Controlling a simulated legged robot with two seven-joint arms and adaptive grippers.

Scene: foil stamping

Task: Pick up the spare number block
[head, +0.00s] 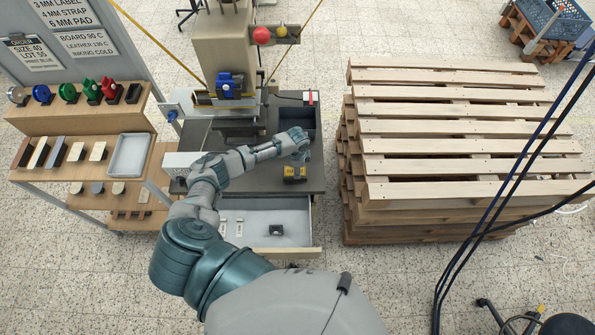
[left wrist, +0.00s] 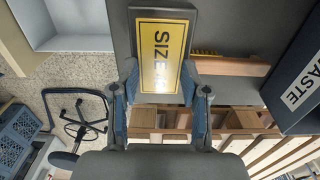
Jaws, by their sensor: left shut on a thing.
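My left gripper (head: 303,146) is over the dark worktop, its arm reaching in from the bottom. In the left wrist view its two fingers (left wrist: 164,103) are closed on the sides of a dark block with a yellow label reading SIZE (left wrist: 162,50). In the head view a black and yellow block (head: 294,173) shows just below the gripper, near the worktop's front edge. The frames do not show whether this block still touches the worktop. A small black block (head: 276,229) lies in the open drawer (head: 303,236). My right gripper is out of view.
The stamping press (head: 222,50) stands behind the arm. A dark bin marked WASTE (left wrist: 297,85) is at the worktop's back right. Stacked pallets (head: 450,140) stand to the right. Shelves with coloured rolls (head: 85,118) and a white tray (head: 129,155) are at left.

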